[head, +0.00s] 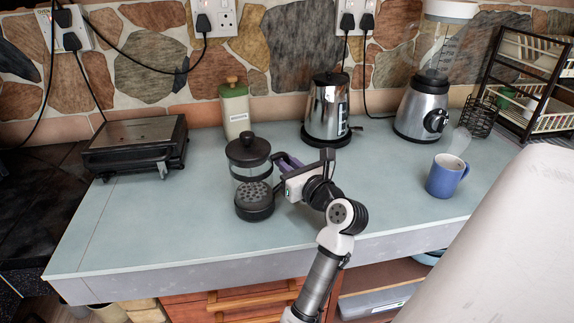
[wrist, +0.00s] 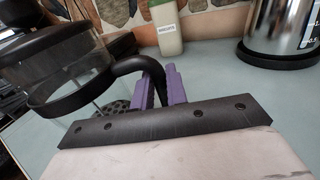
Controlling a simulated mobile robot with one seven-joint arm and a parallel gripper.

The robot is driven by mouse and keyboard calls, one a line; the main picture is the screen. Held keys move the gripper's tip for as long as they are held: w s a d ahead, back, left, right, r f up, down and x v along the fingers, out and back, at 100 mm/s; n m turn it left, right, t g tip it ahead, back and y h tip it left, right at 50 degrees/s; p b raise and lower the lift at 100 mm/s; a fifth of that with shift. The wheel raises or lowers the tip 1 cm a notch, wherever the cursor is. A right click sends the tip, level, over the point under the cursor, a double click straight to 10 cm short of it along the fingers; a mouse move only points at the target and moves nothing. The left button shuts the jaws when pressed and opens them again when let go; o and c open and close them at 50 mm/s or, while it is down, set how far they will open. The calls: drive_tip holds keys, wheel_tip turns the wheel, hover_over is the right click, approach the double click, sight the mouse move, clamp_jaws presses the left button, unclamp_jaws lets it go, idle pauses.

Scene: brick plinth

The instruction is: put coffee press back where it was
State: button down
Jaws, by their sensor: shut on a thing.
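The coffee press (head: 249,152) has a black lid with a knob, a clear glass body and a black handle. It is left of my gripper (head: 287,163) in the head view. In the wrist view, the coffee press (wrist: 62,72) fills the upper left and looks tilted in the picture. The purple fingers of my gripper (wrist: 159,88) are shut on its curved black handle. I cannot tell whether the press touches the counter.
The blue-grey counter (head: 120,235) is clear at front left. A toaster-like appliance (head: 135,145) is at left. A blender (head: 422,105), a blue mug (head: 446,177) and a dish rack (head: 532,80) are at right.

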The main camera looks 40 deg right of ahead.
drive_tip(key=shift+f, duration=0.2)
drive_tip(key=c, duration=1.4)
unclamp_jaws()
drive_tip(key=shift+f, duration=0.15)
drive_tip(key=s+a+b, duration=0.1)
drive_tip(key=s, duration=1.1)
drive_tip(key=shift+a+b, duration=0.35)
drive_tip(key=shift+a, duration=0.05)
